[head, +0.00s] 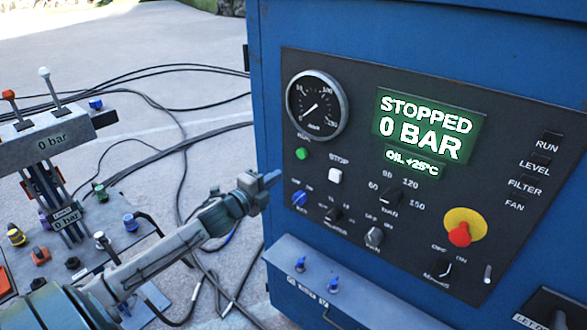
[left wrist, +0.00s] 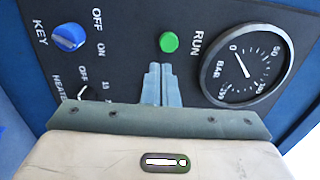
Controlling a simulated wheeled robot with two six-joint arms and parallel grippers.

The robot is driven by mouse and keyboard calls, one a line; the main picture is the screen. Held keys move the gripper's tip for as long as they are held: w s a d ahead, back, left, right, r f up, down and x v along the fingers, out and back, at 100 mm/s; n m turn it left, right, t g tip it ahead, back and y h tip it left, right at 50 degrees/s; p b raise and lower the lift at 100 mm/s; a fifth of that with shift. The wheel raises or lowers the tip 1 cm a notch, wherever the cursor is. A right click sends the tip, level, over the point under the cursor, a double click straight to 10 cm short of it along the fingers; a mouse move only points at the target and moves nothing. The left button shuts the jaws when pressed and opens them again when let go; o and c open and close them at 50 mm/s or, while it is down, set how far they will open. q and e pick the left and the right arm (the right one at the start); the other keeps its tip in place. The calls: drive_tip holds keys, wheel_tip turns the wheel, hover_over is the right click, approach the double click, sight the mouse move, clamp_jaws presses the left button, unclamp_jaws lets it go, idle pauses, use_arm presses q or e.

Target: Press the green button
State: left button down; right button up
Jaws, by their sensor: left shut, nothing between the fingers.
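The green button (head: 302,153) sits on the dark control panel (head: 365,115), under the round pressure gauge and above the blue key switch. My left gripper (head: 273,180) is shut and empty, in front of the panel's left edge, a little left of and below the button in the head view. In the left wrist view the green button (left wrist: 168,42) is fully visible beside RUN, just beyond the closed fingertips (left wrist: 160,68). A gap seems to remain between fingertips and button, but its depth is hard to tell. My right gripper is not in view.
A white STOP button (head: 336,175), a blue key switch (head: 299,198) and a red emergency knob (head: 460,233) share the panel. The display (head: 426,126) reads STOPPED, 0 BAR. A blue ledge (head: 340,290) juts out below. A lever console (head: 55,140) and cables lie left.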

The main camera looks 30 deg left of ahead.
sight(300, 159)
use_arm(q)
drive_tip(key=shift+w+d+b, duration=0.2)
drive_tip(key=shift+w+b, duration=1.2)
drive_tip(key=shift+w, duration=0.8)
drive_tip(key=shift+w+d+b, duration=0.2)
drive_tip(key=shift+w+b, duration=1.15)
drive_tip(key=shift+w, duration=0.8)
